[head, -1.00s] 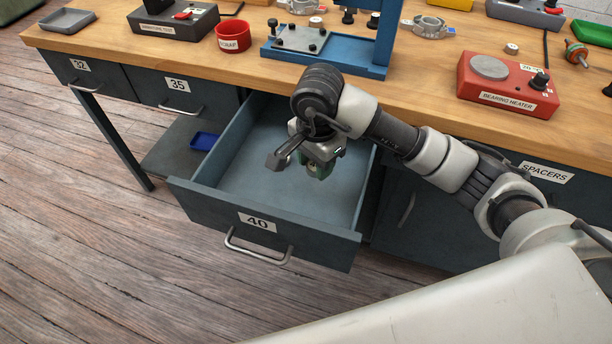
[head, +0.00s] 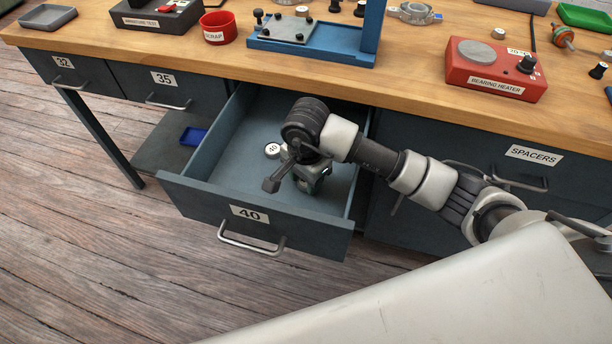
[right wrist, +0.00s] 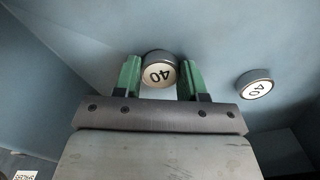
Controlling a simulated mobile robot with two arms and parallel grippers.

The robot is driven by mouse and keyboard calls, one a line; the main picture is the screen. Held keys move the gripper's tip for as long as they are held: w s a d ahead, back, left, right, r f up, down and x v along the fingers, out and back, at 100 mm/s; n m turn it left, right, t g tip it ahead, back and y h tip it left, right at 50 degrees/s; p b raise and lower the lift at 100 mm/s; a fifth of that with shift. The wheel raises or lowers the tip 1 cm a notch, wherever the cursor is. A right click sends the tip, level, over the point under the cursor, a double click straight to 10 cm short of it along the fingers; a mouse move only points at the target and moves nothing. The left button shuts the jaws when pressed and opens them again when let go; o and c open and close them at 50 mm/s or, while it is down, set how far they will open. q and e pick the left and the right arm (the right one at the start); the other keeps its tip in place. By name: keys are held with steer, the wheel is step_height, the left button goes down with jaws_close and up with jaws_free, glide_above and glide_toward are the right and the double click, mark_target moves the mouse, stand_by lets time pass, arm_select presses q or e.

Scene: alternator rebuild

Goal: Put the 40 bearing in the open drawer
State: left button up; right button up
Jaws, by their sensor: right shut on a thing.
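The open drawer labelled 40 (head: 205,222) is pulled out from the bench. My right gripper (head: 314,186) is inside the drawer's outline, pointing down. In the right wrist view its green fingers (right wrist: 159,75) are shut on a 40 bearing (right wrist: 158,70), a round piece with a pale face marked 40. The head view hides this held bearing behind the gripper. I cannot tell whether it touches the drawer floor. A second 40 bearing (head: 272,150) lies on the drawer floor, left of the gripper; it also shows in the right wrist view (right wrist: 254,84). My left gripper is out of view.
The drawer's side walls and front surround the gripper. The bench top (head: 400,88) lies behind, with a red bearing heater (head: 495,70), a blue press (head: 330,45) and a red scrap cup (head: 217,28). Drawers 32 and 35 are shut. A blue tray (head: 193,136) sits on the lower shelf.

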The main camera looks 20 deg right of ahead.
steer(key=shift+f, duration=0.1)
steer(key=o, duration=0.9)
steer(key=shift+o, duration=0.2)
steer(key=shift+r, duration=0.2)
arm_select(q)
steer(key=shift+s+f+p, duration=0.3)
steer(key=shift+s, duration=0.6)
arm_select(e)
step_height(320, 180, up, 12)
